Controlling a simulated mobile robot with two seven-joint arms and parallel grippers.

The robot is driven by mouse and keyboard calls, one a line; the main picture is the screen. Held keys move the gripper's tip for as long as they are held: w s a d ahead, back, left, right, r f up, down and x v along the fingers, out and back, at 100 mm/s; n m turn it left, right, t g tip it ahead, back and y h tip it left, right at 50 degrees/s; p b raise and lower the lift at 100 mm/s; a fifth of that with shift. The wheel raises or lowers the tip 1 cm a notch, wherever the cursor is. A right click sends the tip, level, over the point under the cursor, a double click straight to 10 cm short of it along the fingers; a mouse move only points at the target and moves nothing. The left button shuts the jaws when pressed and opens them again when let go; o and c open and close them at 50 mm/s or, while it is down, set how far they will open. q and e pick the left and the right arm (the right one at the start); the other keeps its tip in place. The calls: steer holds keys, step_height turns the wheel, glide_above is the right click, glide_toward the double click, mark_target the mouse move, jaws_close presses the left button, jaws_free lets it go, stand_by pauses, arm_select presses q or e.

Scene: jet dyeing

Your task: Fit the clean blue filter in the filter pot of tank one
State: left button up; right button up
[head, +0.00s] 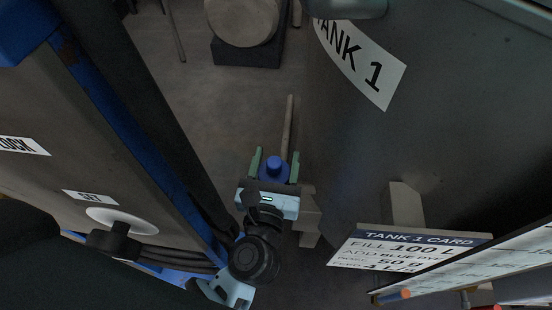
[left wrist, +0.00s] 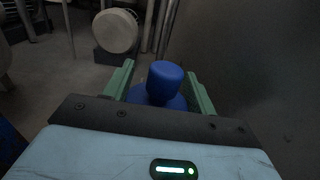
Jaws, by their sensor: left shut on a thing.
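The blue filter (head: 274,170) is held in my left gripper (head: 272,163), between its two green fingers. In the left wrist view the filter's round blue knob (left wrist: 165,80) stands up between the fingers (left wrist: 160,92), above a wider blue top. The lower part of the filter is hidden by the gripper body. Tank one (head: 440,90) is the large dark curved wall on the right, with a white "TANK 1" label (head: 362,62). I cannot make out the filter pot clearly. My right gripper is not in view.
A tank one card (head: 408,250) stands at the lower right by a sloping white board (head: 480,262). A blue-framed panel (head: 110,110) fills the left side. A pale round drum on a dark block (head: 245,52) stands at the back. Grey floor (head: 225,110) lies open between.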

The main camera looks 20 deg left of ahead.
arm_select(q)
steer(key=shift+f, duration=0.15)
steer(key=o, duration=1.1)
steer(key=shift+s, duration=0.1)
